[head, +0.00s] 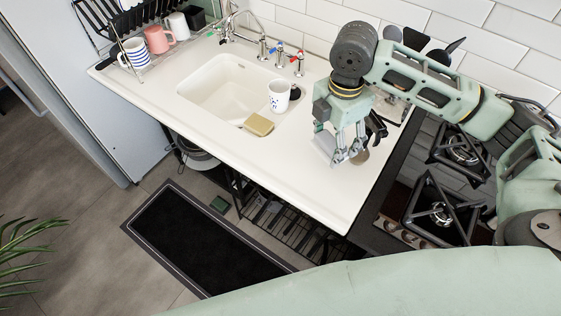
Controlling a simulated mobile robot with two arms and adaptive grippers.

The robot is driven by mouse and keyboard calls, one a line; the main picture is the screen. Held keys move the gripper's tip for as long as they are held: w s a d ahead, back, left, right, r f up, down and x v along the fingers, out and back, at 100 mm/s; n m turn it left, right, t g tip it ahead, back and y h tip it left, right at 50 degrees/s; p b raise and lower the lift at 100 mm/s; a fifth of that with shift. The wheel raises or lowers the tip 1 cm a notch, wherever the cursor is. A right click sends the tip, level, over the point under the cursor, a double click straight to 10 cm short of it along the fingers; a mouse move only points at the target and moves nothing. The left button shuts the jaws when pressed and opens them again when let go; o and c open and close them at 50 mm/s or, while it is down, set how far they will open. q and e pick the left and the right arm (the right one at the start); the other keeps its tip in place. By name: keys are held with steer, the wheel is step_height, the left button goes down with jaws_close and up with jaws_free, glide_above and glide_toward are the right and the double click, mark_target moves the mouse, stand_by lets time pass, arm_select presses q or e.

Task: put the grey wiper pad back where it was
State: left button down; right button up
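I cannot single out the grey wiper pad with certainty. A small flat dark grey-green block (220,204) lies on the floor beside the black mat and may be it. A tan sponge (259,124) lies on the front rim of the sink. My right gripper (347,156) points down over the white counter, right of the sink. Its fingertips are close together, and a grey patch beside them could be a shadow or a thing; I cannot tell whether they hold anything. A small brownish round thing (361,157) shows just beside the fingertips. My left gripper is out of view.
A white patterned mug (279,95) stands at the sink's right edge. Taps (262,48) line the back. A dish rack (132,50) with mugs is at back left. The gas hob (440,212) is at right. The counter's front part is clear.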

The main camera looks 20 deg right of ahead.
steer(key=shift+w+a+f, duration=0.1)
steer(key=shift+w+a, duration=0.1)
steer(key=shift+a, duration=0.1)
steer(key=w+a+f, duration=0.2)
steer(key=a, duration=0.1)
steer(key=w+a+f+p, duration=0.1)
steer(key=w+a+f, duration=0.1)
steer(key=a, duration=0.1)
steer(key=w+a+f, duration=0.2)
steer(key=a, duration=0.1)
steer(key=shift+w+f, duration=0.2)
steer(key=shift+w, duration=0.2)
steer(key=f, duration=0.2)
steer(key=f+p, duration=0.1)
steer(key=shift+s+d+f, duration=0.1)
steer(key=shift+d+f, duration=0.1)
steer(key=shift+f, duration=0.2)
steer(key=shift+d+f, duration=0.1)
steer(key=shift+f, duration=0.05)
steer(key=shift+f, duration=0.15)
steer(key=o, duration=0.8)
steer(key=shift+o, duration=1.1)
